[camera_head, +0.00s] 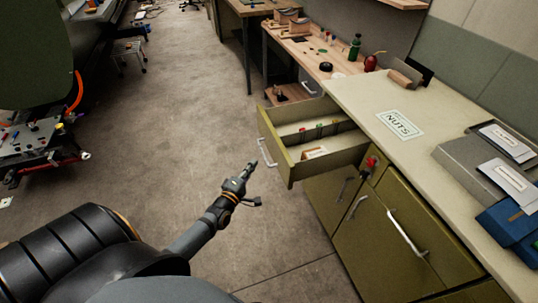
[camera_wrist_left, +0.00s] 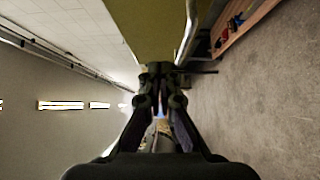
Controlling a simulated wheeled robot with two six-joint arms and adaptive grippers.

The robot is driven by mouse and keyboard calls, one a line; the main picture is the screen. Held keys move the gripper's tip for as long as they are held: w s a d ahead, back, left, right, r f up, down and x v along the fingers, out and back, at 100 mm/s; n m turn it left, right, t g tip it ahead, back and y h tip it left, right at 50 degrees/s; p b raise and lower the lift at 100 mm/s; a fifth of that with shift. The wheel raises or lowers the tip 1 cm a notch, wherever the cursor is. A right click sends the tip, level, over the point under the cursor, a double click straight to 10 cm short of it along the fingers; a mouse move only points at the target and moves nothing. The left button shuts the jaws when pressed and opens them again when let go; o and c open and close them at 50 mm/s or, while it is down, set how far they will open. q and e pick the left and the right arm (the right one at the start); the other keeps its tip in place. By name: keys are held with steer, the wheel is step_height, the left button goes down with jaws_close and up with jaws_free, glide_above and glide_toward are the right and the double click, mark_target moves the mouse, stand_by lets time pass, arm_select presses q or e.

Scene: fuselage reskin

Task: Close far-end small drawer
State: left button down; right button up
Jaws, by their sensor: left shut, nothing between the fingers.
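The far-end small drawer (camera_head: 276,146) is olive green and stands pulled out from the far end of the cabinet. Its inside shows dividers and a few small items. Its front has a pale bar handle (camera_head: 266,152). My left gripper (camera_head: 252,166) is shut and empty, just left of and below the handle in the head view. I cannot tell whether it touches the drawer. In the left wrist view the shut fingers (camera_wrist_left: 160,72) point towards the olive drawer front (camera_wrist_left: 150,25), with the handle (camera_wrist_left: 188,32) to their right. My right gripper is out of view.
The cabinet's pale worktop (camera_head: 360,95) carries a NUTS label (camera_head: 400,124), grey trays (camera_head: 475,170) and a blue box (camera_head: 512,232). A closed lower front with a long handle (camera_head: 407,234) is below. A wooden bench (camera_head: 305,55) stands beyond.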

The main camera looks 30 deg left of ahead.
arm_select(q)
steer(key=w, duration=0.2)
steer(key=w+d, duration=0.1)
steer(key=w, duration=0.4)
steer(key=shift+d, duration=0.3)
steer(key=shift+w+d, duration=0.3)
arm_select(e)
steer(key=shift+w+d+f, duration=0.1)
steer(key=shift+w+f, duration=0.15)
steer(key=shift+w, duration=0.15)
arm_select(q)
steer(key=shift+w+d, duration=0.1)
